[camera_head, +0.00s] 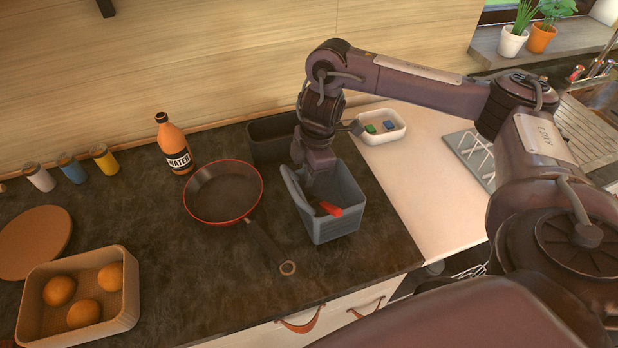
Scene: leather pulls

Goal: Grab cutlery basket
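The grey cutlery basket (336,231) stands on the dark countertop near its right end. A red-handled utensil (329,209) lies in it, with the red end over the near rim. My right gripper (318,188) reaches down from above at the basket, its lower end inside or just over the opening. The fingers are mostly hidden by the basket wall and the gripper body, so I cannot see whether they touch the basket. My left gripper is not in view.
A frying pan (223,192) lies left of the basket, its handle pointing toward the front edge. A dark container (268,139) stands behind it. A bottle (174,146), several spice jars and a box of oranges (130,296) are further left. A white tray (390,134) sits at the right.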

